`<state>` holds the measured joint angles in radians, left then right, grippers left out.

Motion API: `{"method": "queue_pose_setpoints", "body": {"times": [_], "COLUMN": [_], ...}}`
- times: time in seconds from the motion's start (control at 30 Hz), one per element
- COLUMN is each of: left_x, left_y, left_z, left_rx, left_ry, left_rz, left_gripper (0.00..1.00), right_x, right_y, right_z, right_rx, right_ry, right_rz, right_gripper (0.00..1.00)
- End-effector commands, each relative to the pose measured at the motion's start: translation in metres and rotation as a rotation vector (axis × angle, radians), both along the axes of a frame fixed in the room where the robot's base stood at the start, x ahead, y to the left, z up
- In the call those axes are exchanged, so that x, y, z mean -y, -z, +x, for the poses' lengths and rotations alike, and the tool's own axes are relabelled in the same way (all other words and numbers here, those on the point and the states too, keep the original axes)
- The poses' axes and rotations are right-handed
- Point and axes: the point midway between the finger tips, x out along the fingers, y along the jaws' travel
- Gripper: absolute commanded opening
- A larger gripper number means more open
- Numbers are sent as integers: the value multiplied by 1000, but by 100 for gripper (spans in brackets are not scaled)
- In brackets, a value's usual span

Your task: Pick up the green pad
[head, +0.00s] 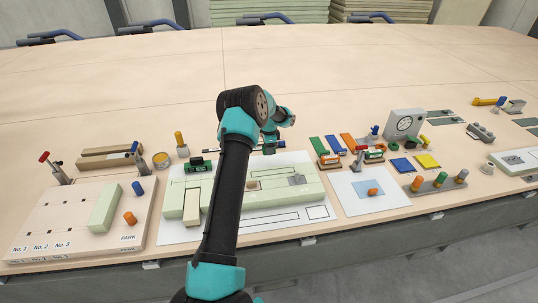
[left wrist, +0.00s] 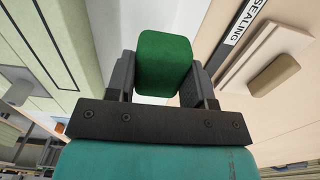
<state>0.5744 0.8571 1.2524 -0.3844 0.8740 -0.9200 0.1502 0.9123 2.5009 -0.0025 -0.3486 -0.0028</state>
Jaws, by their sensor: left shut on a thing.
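A dark green pad (left wrist: 165,62) shows in the left wrist view between the two dark fingers of my left gripper (left wrist: 160,85). The fingers press on its two sides, so the gripper is shut on it. In the head view my left gripper (head: 268,147) is beyond the pale green panel fixture, pointing down, and the pad in it cannot be made out there. My right gripper is not in view.
A pale green fixture (head: 265,186) lies on a white sheet before the gripper. Flat green (head: 318,146), blue (head: 335,144) and orange pieces lie to its right, near a grey dial box (head: 404,124). A pegged board (head: 75,220) stands left. The back of the table is clear.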

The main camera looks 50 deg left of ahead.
Motion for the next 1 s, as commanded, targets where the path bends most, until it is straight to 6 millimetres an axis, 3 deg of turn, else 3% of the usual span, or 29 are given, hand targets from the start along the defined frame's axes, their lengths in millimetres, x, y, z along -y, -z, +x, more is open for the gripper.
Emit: {"method": "queue_pose_setpoints", "body": {"times": [0.1,0.3,0.8,0.83,1.0], "left_x": [0,0,0,0,0], "left_y": [-23,-44,-46,-46,-46], "left_z": [1,1,0,0,0], "left_rx": [2,1,0,0,0], "left_ry": [0,0,0,0,0], "left_rz": [2,1,0,0,0], "left_gripper": [25,25,25,45,29], "right_x": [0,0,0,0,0], "right_y": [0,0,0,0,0], "right_z": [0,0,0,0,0], "right_rx": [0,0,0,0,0], "right_ry": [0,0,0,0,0], "right_rz": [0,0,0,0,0], "right_gripper": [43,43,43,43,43]}}
